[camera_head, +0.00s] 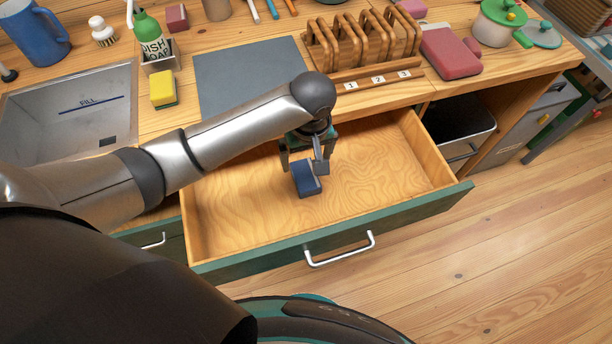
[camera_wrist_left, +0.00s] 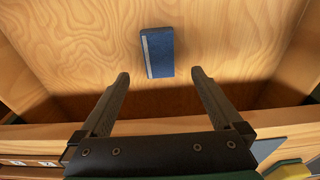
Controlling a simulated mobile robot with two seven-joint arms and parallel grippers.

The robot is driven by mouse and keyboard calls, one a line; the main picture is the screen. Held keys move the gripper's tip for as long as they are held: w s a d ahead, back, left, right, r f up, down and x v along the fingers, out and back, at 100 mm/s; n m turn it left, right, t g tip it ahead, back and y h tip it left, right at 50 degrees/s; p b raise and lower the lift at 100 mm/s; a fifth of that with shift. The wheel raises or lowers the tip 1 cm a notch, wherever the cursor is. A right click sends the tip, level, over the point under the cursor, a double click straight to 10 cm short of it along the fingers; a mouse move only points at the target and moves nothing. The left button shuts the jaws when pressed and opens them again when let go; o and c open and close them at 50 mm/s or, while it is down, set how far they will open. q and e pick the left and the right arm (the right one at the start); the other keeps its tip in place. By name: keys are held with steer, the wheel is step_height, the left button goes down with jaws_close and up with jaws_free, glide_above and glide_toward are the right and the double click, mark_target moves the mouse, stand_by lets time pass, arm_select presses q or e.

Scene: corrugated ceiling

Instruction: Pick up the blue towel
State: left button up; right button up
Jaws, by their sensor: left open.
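The blue towel (camera_head: 306,179) is a small folded block with a pale stripe along one side. It lies in the open wooden drawer, near the middle. In the left wrist view the towel (camera_wrist_left: 158,53) lies beyond the fingertips, roughly between their lines. My left gripper (camera_head: 304,166) is over the drawer close to the towel and partly covers it in the head view. In the left wrist view the left gripper (camera_wrist_left: 160,76) has its fingers wide apart with nothing between them. My right gripper is not in view.
The drawer (camera_head: 330,242) is pulled out, with a green front and a metal handle. Its floor is otherwise bare. The counter above holds a sink (camera_head: 70,115), a yellow sponge (camera_head: 163,88), a grey mat (camera_head: 245,75) and a wooden rack (camera_head: 362,40).

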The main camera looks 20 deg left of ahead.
mark_target(305, 175)
arm_select(q)
steer(key=f, duration=0.2)
steer(key=f+b, duration=0.1)
steer(key=f, duration=0.1)
steer(key=shift+w+a, duration=0.1)
steer(key=shift+w, duration=0.2)
steer(key=shift+f, duration=0.45)
steer(key=f, duration=0.1)
steer(key=f+b, duration=0.2)
steer(key=shift+w+a+f, duration=0.15)
steer(key=shift+w+f, duration=0.15)
steer(key=shift+f, duration=0.4)
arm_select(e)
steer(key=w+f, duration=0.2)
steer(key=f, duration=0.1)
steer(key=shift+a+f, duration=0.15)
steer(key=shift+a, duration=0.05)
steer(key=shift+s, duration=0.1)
arm_select(q)
steer(key=shift+c, duration=0.8)
steer(key=shift+r, duration=0.1)
steer(key=c, duration=1.2)
